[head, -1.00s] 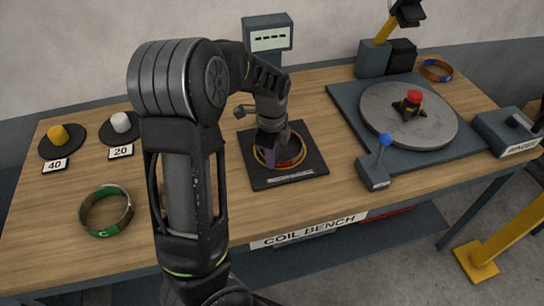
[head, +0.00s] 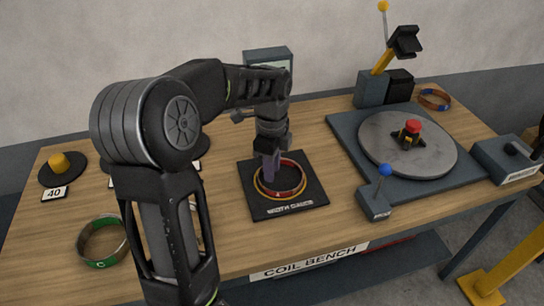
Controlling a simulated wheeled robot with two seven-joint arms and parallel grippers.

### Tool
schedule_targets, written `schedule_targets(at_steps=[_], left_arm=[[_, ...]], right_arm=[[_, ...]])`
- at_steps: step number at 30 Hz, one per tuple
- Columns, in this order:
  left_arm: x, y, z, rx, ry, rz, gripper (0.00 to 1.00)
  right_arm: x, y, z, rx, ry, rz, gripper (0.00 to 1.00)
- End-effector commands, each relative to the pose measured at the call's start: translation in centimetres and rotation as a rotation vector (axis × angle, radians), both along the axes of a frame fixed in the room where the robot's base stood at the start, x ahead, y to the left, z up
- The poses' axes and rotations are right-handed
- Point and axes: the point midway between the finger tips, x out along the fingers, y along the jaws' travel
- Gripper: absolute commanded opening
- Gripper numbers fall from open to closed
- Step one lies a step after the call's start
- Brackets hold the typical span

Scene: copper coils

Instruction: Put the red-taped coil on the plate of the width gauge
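The red-taped coil (head: 289,192) lies flat on the dark square plate of the width gauge (head: 313,196), inside a yellow ring. My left gripper (head: 269,178) points down at the coil's left rear rim, its fingertips at or just above the coil. The fingers overlap in this view, so whether they grip the rim cannot be told. The gauge's display post (head: 268,56) stands behind and is partly hidden by my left arm. My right gripper is not in view.
A green-taped coil (head: 103,262) lies at the left front, partly behind my arm. A blue-knobbed lever (head: 377,200) and a round turntable (head: 445,158) are right of the gauge. Another coil (head: 434,99) lies at the back right.

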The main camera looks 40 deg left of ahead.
Motion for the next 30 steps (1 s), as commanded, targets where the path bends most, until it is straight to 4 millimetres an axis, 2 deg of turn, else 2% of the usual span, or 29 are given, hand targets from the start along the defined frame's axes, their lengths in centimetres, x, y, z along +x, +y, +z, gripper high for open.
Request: schedule_targets(at_steps=[3,9,30], left_arm=[[0.1,0.0,2.3,0.0,-0.004,-0.001,0.26],[0.0,0.0,4.2,0.0,-0.001,-0.002,0.26],[0.0,0.0,4.3,0.0,0.0,-0.001,0.26]], right_arm=[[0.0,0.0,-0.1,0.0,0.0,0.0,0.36],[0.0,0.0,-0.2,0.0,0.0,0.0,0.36],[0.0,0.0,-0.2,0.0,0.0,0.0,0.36]])
